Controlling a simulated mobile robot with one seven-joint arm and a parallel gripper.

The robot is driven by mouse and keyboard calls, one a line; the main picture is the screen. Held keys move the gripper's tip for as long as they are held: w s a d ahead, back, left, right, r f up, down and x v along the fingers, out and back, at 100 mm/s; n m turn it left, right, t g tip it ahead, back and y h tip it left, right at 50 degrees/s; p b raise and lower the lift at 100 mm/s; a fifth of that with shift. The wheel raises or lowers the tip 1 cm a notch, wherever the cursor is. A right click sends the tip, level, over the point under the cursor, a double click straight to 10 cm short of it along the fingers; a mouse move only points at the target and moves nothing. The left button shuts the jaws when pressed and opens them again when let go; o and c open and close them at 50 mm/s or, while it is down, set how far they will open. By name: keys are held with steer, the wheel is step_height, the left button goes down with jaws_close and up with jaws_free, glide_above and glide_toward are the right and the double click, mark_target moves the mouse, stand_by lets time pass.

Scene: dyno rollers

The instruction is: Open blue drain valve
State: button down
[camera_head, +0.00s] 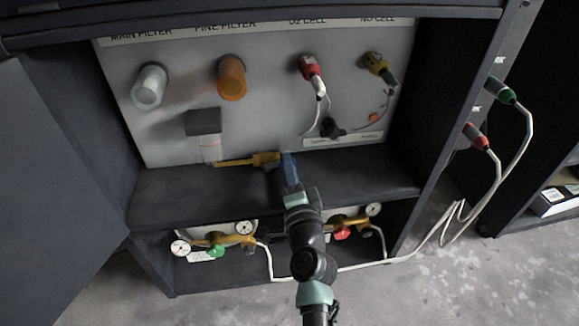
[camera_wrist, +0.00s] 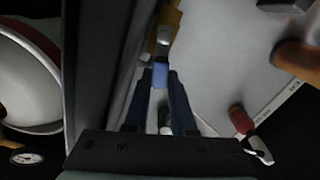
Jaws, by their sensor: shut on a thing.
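The blue drain valve handle (camera_wrist: 161,75) shows in the wrist view between the tips of my gripper (camera_wrist: 160,84), below a grey and yellow fitting (camera_wrist: 168,22). The two dark blue fingers are shut on the handle. In the head view, the yellow fitting (camera_head: 265,158) lies along the bottom edge of the panel, and my gripper (camera_head: 289,168) reaches its right end from the front. The fingers largely hide the handle there, so its turn angle cannot be told.
Above are a clear filter (camera_head: 149,87), an orange filter (camera_head: 231,77), a red-capped cell (camera_head: 312,70) and a yellow cell (camera_head: 378,66). Gauge regulators (camera_head: 217,240) sit in the lower bay. White cables (camera_head: 448,218) hang at the right. The cabinet shelf (camera_head: 165,185) is mostly clear.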

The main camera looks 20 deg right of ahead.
steer(key=shift+f, duration=0.1)
steer(key=c, duration=0.7)
jaws_free()
steer(key=shift+c, duration=0.2)
